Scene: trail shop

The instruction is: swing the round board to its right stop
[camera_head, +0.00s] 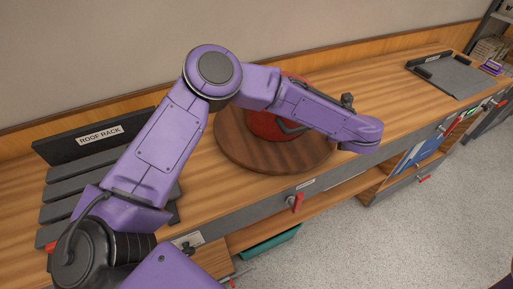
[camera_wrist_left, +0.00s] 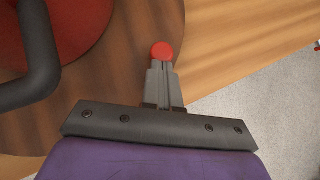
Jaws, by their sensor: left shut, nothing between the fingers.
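The round board (camera_head: 232,143) is a dark wooden disc lying on the counter; it fills much of the left of the left wrist view (camera_wrist_left: 112,85). A red round object (camera_head: 262,124) with a dark curved handle (camera_wrist_left: 38,55) sits on it. A small red knob (camera_wrist_left: 162,51) shows near the board's edge, right at my left fingertips; I cannot tell whether they touch it. My left gripper (camera_wrist_left: 162,72) is shut and empty. In the head view my purple arm crosses over the board and hides the fingers and the knob. My right gripper is not in view.
A dark slatted rack with a "ROOF RACK" sign (camera_head: 100,133) stands on the counter at left, partly behind my arm. A dark tray (camera_head: 450,75) lies at the far right. A red drawer handle (camera_head: 296,202) sticks out of the counter's front. The counter right of the board is clear.

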